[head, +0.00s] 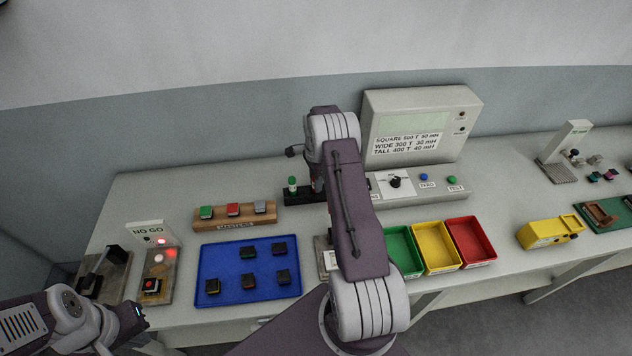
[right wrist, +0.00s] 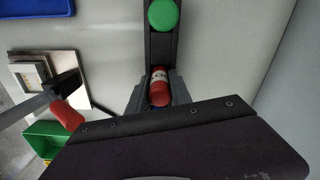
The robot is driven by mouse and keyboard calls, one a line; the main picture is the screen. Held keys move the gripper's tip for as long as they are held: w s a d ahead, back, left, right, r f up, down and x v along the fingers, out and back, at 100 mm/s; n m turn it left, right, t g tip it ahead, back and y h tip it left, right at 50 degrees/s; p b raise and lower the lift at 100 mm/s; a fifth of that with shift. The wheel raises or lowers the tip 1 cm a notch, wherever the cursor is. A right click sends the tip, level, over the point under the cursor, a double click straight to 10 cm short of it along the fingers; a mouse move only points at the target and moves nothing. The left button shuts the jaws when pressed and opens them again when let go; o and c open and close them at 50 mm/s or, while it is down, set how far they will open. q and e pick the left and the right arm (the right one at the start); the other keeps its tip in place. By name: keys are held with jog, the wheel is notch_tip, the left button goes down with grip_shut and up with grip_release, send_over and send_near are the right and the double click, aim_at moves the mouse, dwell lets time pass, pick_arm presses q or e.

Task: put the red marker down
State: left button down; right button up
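The red marker (right wrist: 159,92) shows between the fingers of my right gripper (right wrist: 158,96) in the right wrist view, at the end of a black holder (right wrist: 160,45). A pale band shows around the marker. The fingers close in on both sides of it. Whether its base rests in the holder is hidden. A green marker (right wrist: 163,15) stands at the holder's other end. In the head view my right arm covers much of the red marker and the holder (head: 300,197). My left gripper (head: 138,322) is at the lower left, its finger gap unclear.
A wooden block with coloured buttons (head: 235,217) and a blue tray (head: 225,262) are left of the holder. A grey console (head: 415,189) and green, yellow and red bins (head: 470,243) are to the right. A red-ended lever (right wrist: 67,113) stands near my right gripper.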

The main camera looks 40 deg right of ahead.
jog(key=shift+o, duration=1.2)
